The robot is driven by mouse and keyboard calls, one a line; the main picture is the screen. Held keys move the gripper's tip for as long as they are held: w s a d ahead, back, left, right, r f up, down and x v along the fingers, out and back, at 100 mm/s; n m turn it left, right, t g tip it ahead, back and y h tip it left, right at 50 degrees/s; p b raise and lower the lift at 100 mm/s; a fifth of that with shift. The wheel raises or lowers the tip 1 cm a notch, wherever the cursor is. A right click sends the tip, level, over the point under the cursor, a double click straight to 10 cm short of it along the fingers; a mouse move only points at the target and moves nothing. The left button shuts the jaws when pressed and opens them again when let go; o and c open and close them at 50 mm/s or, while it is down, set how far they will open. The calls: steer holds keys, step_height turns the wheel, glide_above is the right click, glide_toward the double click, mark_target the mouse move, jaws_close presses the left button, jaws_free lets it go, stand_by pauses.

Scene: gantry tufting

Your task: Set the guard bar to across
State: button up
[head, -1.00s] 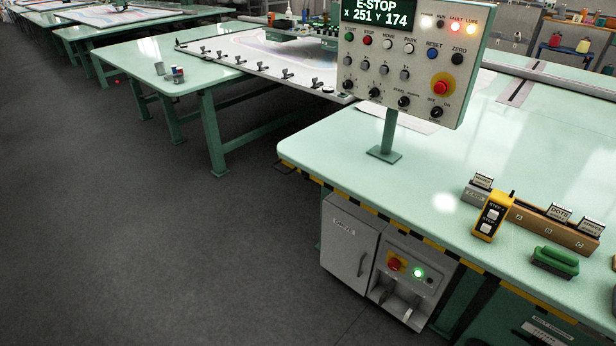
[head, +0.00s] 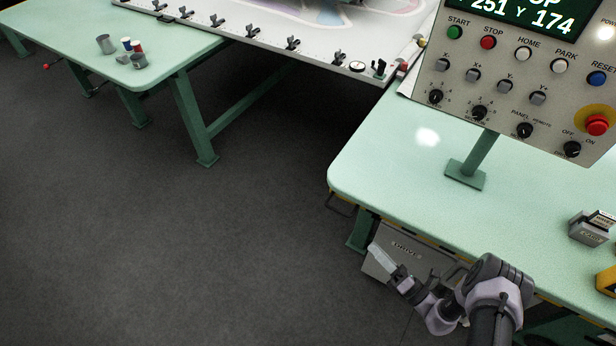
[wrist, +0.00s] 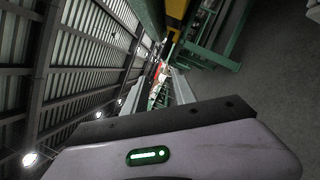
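I cannot make out for certain which part is the guard bar. A thin dark bar loop (head: 340,205) sticks out under the left corner of the green console table (head: 400,165), but I cannot tell whether it is the guard bar. My gripper (head: 380,256) is low in front of the table's edge, beside the grey drive cabinet, with pale fingers pointing up and left. In the wrist view my gripper (wrist: 160,82) shows two pale fingers apart with nothing held between them.
The control panel (head: 520,80) stands on a post on the table. The grey drive cabinet (head: 410,262) is below the table edge, partly hidden by my arm. A second green table (head: 100,40) with small cups stands at the left. Dark floor (head: 200,250) is clear between.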

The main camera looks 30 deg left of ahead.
mark_target(337, 210)
steer(key=shift+m+t, duration=0.5)
steer(key=b+x, duration=0.1)
steer(key=x, duration=0.4)
steer(key=f+b+x, duration=0.1)
steer(key=x, duration=0.5)
steer(key=b+x, duration=0.1)
steer(key=x, duration=0.5)
steer(key=shift+s+a+f, duration=0.2)
steer(key=shift+a, duration=0.1)
jaws_close()
